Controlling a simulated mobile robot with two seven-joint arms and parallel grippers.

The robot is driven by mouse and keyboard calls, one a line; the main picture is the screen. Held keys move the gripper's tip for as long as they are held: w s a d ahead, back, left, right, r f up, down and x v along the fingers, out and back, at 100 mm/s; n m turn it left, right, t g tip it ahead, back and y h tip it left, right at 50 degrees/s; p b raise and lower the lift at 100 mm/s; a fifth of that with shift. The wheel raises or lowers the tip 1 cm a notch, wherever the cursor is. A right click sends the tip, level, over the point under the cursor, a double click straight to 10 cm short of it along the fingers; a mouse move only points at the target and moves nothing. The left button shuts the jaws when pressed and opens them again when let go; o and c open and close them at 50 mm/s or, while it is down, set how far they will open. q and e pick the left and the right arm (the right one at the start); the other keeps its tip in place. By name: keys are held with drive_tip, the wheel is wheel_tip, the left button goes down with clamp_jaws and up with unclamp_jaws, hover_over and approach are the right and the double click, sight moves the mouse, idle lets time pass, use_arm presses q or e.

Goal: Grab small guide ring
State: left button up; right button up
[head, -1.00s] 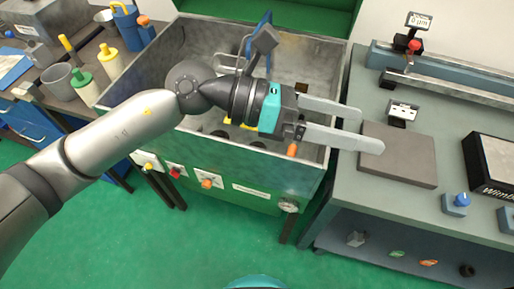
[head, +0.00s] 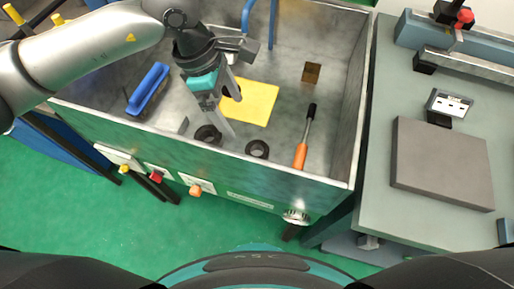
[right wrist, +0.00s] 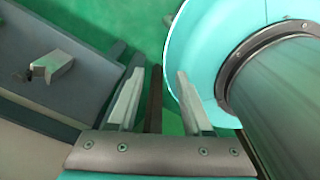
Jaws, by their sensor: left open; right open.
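Two dark rings lie on the floor of the grey metal basin (head: 345,120) near its front wall. The left ring (head: 207,136) is close beside a fingertip of my left gripper (head: 233,115). The right ring (head: 257,149) lies apart from it and looks slightly smaller; I cannot tell for sure which is the small guide ring. My left gripper reaches down into the basin, open, with nothing held. Whether its finger touches the left ring is unclear. My right gripper (right wrist: 160,88) shows only in the right wrist view, open and empty, outside the basin.
A yellow cloth (head: 257,102) lies behind the rings. An orange-handled screwdriver (head: 302,145) lies right of them, with a brown block (head: 312,72) farther back. A blue brush (head: 148,89) lies at left. The bench right of the basin holds a grey plate (head: 442,163).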

use_arm(q)
drive_tip(key=b, duration=0.1)
hover_over(257, 150)
drive_tip(key=a, duration=0.3)
drive_tip(key=x, duration=0.3)
drive_tip(key=a+x, duration=0.1)
drive_tip(key=x, duration=0.4)
drive_tip(key=shift+w+a+f, duration=0.25)
drive_tip(key=shift+a+f, duration=0.05)
drive_tip(key=shift+f, duration=0.25)
drive_tip(key=shift+d+f, duration=0.15)
drive_tip(key=shift+f, duration=0.2)
drive_tip(key=x, duration=0.3)
drive_tip(key=b+x, duration=0.1)
drive_tip(key=shift+d+f, duration=0.2)
drive_tip(key=shift+d, duration=0.15)
drive_tip(key=shift+f, duration=0.15)
drive_tip(key=c, duration=1.1)
clamp_jaws()
use_arm(e)
drive_tip(key=shift+w+d+f+t, duration=0.15)
drive_tip(key=shift+w+d+f, duration=0.15)
drive_tip(key=shift+w+f, duration=0.3)
drive_tip(key=shift+w+d+f+t, duration=0.15)
drive_tip(key=shift+w+d+f, duration=0.15)
drive_tip(key=shift+w+f, duration=0.25)
